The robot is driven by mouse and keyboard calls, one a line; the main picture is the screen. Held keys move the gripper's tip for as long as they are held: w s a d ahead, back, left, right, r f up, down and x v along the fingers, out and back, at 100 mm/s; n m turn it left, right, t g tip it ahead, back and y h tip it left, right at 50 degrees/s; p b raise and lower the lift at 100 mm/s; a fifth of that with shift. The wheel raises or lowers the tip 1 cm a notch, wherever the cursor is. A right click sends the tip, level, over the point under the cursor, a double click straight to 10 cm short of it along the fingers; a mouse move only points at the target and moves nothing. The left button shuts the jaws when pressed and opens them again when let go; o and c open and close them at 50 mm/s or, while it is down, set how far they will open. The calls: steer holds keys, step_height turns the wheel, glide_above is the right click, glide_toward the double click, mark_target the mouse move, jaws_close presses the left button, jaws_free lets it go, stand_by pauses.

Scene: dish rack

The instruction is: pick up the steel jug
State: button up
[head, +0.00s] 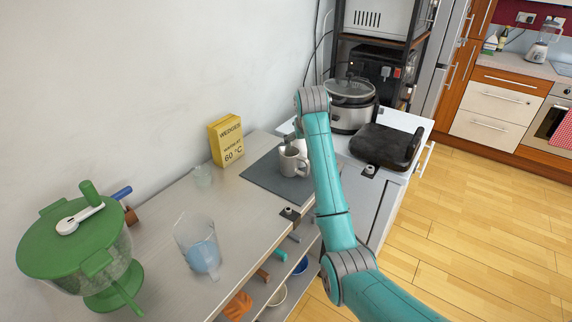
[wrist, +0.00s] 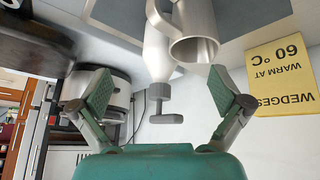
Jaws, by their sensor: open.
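The steel jug (head: 291,163), a grey cylinder with a side handle, stands upright on a dark mat (head: 262,178) on the counter in the head view. In the upside-down wrist view the jug (wrist: 196,32) shows its open mouth and handle at the top, right of centre. My gripper (wrist: 160,95) is open and empty, its two padded fingers spread wide. The jug lies ahead of the fingers and appears apart from them. In the head view my arm hides the gripper.
A pale bottle (wrist: 159,48) with a grey top stands close beside the jug. A yellow box (head: 227,139), clear glass (head: 202,176), clear pitcher (head: 196,245) and green-lidded container (head: 75,245) stand left of it. A slow cooker (head: 352,112) and black appliance (head: 387,146) stand to the right.

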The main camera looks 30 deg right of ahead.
mark_target(290, 153)
steer(key=w+a+r+g+y, duration=0.1)
steer(key=a+r, duration=0.2)
steer(key=a, duration=0.1)
steer(key=shift+n, duration=0.3)
steer(key=shift+w+x, duration=0.15)
steer(key=shift+x, duration=2.6)
steer(key=shift+w+x, duration=0.15)
steer(key=shift+x, duration=2.65)
steer(key=shift+a+r, duration=0.1)
steer(key=shift+c, duration=0.3)
steer(key=c, duration=1.3)
steer(key=shift+r, duration=0.1)
